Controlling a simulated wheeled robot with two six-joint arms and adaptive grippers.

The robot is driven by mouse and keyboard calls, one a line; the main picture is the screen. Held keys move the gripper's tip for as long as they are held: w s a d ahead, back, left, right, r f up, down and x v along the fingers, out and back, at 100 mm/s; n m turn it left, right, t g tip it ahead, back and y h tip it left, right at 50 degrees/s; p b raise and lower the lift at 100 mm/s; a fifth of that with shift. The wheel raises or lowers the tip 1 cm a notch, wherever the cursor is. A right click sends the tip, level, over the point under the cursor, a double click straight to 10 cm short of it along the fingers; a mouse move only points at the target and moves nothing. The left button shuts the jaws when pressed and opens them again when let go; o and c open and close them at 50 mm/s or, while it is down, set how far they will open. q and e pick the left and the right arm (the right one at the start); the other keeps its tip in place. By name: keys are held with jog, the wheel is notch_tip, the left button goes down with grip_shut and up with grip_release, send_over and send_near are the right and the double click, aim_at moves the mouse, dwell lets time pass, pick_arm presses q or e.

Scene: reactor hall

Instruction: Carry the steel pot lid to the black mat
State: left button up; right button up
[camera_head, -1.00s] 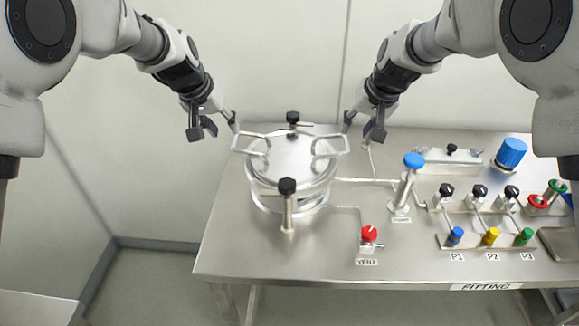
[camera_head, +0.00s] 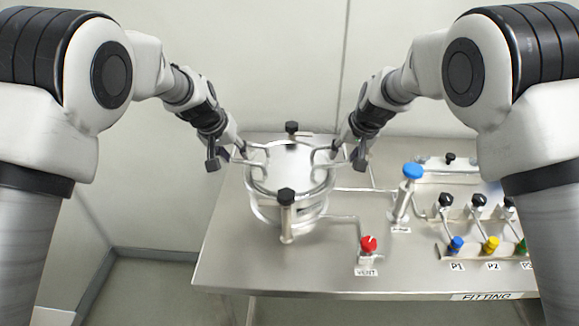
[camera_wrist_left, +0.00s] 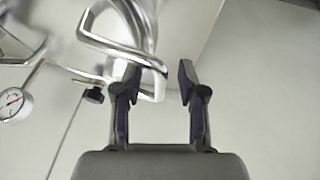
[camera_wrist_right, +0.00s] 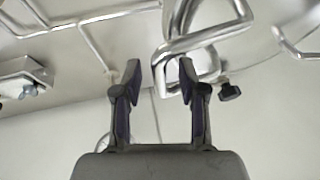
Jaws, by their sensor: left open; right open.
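The steel pot lid (camera_head: 288,165) lies on the round steel vessel (camera_head: 262,213) at the left of the bench, with a loop handle on either side. My left gripper (camera_head: 228,159) is open at the left handle; in the left wrist view (camera_wrist_left: 158,82) the handle's end (camera_wrist_left: 152,92) shows by one finger and partly between the fingers. My right gripper (camera_head: 347,158) is open at the right handle; in the right wrist view (camera_wrist_right: 160,75) that handle (camera_wrist_right: 205,42) reaches partly between the fingers. Contact cannot be told. No black mat shows.
Black-knobbed posts stand at the vessel's front (camera_head: 286,197) and back (camera_head: 291,128). A red vent knob (camera_head: 368,244), a blue-topped post (camera_head: 413,172) and a valve row (camera_head: 457,245) stand to the right. Pipes run from the vessel. The bench front (camera_head: 290,280) is clear.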

pick_arm(q)
grip_shut()
pick_arm(e)
grip_shut()
pick_arm(q)
jog(key=shift+w+r, duration=0.1)
jog(key=shift+r, duration=0.1)
pick_arm(e)
jog(key=shift+w+r, duration=0.1)
jog(key=shift+r, duration=0.1)
